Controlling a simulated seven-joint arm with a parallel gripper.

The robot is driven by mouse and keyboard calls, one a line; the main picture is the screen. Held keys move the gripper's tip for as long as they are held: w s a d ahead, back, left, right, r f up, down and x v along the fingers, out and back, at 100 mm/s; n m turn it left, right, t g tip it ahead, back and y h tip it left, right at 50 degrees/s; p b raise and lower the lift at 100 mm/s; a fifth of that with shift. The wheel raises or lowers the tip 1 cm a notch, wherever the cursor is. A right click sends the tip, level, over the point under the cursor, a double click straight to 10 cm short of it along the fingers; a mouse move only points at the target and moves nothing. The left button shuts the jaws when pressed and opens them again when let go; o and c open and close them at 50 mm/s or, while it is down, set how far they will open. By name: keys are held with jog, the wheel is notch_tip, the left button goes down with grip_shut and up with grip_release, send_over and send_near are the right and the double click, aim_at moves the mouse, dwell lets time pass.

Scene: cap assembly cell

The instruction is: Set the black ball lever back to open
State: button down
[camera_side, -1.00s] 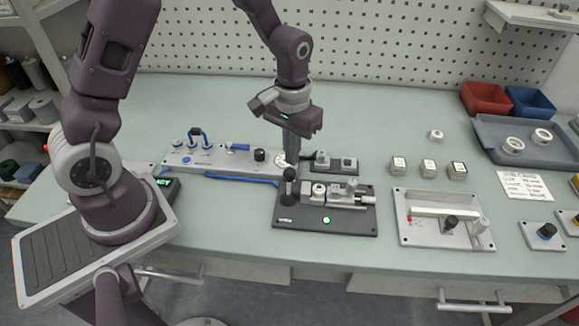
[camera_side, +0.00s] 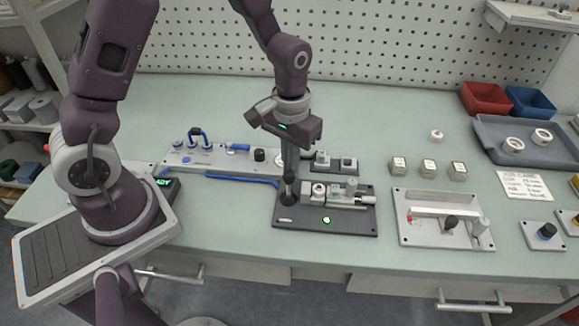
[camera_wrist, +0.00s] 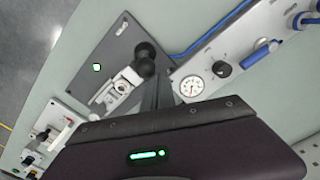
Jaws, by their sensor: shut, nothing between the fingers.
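The black ball lever (camera_side: 290,179) stands at the left end of the dark fixture plate (camera_side: 300,224). Its round black ball (camera_wrist: 146,52) shows in the wrist view, close to the fingertips. My gripper (camera_side: 290,170) is shut and points down at the ball. The fingers overlap the lever in the side view, so I cannot tell whether they touch it. In the wrist view the narrow shut fingers (camera_wrist: 154,88) are partly hidden by my gripper body. A metal clamp slide (camera_side: 345,197) lies on the plate to the right of the lever.
A green light (camera_side: 327,220) is lit on the plate's front. Behind is a grey panel (camera_side: 215,158) with blue fittings, a black knob (camera_side: 259,155) and a gauge (camera_wrist: 190,87). A silver lever station (camera_side: 430,237) stands to the right. Small blocks (camera_side: 428,167) stand behind it.

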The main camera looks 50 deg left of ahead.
jog(key=shift+s+d, duration=0.3)
jog(key=shift+r, duration=0.1)
jog(key=shift+s+d, duration=0.5)
jog(key=shift+w+a, duration=0.7)
jog(key=shift+r, duration=0.2)
notch_tip(320, 180, up, 7)
jog(key=shift+f, duration=0.1)
